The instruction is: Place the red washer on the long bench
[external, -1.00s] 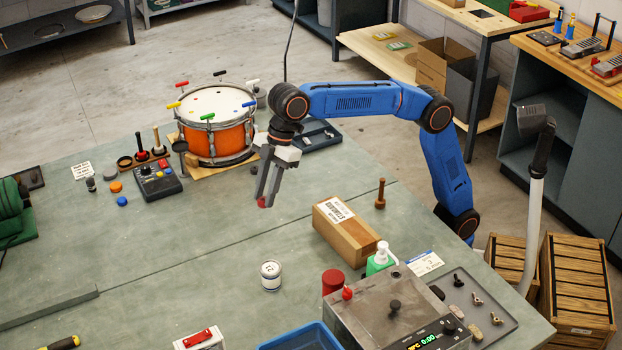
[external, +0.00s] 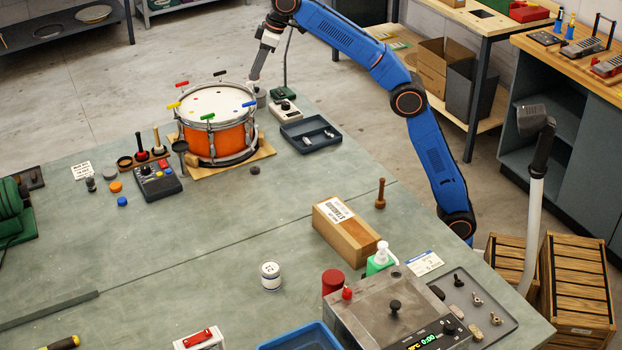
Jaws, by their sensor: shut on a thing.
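My gripper (external: 255,77) is at the far side of the orange drum (external: 214,146), above and behind its rim, with its fingers pointing down and slightly left. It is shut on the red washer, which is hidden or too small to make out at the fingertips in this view. The large grey-green bench (external: 190,240) fills the middle and front of the view. I cannot tell whether this or another bench is the long bench.
The drum stands on a wooden board. A grey cup (external: 261,98), a small device (external: 285,110) and a dark tray (external: 311,134) are near its far right. Wood-topped benches (external: 470,18) stand at the right. The bench's middle is mostly clear.

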